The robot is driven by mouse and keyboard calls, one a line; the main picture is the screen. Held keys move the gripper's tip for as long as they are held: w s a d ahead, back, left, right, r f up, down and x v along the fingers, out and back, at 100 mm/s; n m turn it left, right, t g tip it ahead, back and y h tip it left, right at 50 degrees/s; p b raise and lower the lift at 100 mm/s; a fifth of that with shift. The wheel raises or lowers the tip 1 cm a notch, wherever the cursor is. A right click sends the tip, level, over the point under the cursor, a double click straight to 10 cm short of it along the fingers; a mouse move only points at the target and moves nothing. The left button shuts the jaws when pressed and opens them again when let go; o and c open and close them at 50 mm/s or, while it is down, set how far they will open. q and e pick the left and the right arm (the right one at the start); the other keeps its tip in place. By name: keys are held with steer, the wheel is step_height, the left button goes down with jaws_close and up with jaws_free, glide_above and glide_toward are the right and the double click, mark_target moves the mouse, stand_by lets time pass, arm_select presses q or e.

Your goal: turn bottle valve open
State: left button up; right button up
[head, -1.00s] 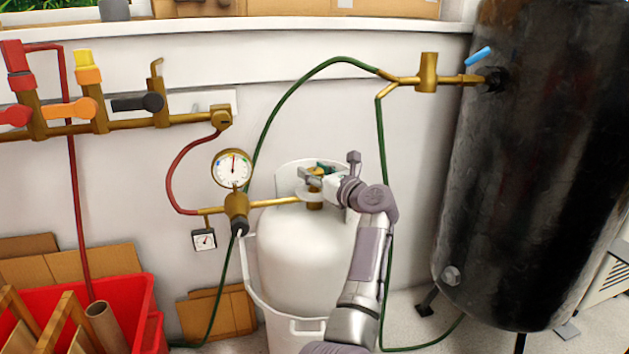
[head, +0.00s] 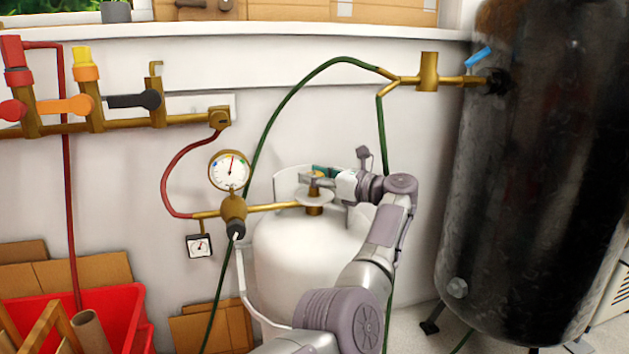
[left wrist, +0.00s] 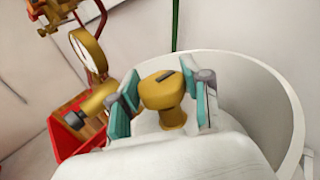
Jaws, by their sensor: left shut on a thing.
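The white gas bottle (head: 290,255) stands upright against the wall, with a white collar around part of its top. Its brass bottle valve (head: 314,209) is on top, and a brass pipe runs left from it to a regulator. My left gripper (head: 318,182) reaches in from the right side of the bottle and is shut on the valve. In the left wrist view the brass valve head (left wrist: 160,92), with a dark slot mark, sits between the teal finger pads of the gripper (left wrist: 165,100). The far sides of the pads are partly hidden. My right gripper is out of view.
A round gauge (head: 229,170) and a small square gauge (head: 199,246) hang left of the bottle. A green hose (head: 290,88) arches behind it. A large black tank (head: 540,180) stands right. A red crate (head: 125,310) is lower left.

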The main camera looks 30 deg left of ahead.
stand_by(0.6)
arm_select(q)
steer(key=o, duration=1.2)
steer(key=shift+d, duration=0.15)
steer(key=d, duration=0.7)
steer(key=shift+w+d, duration=0.1)
steer(key=shift+d, duration=0.05)
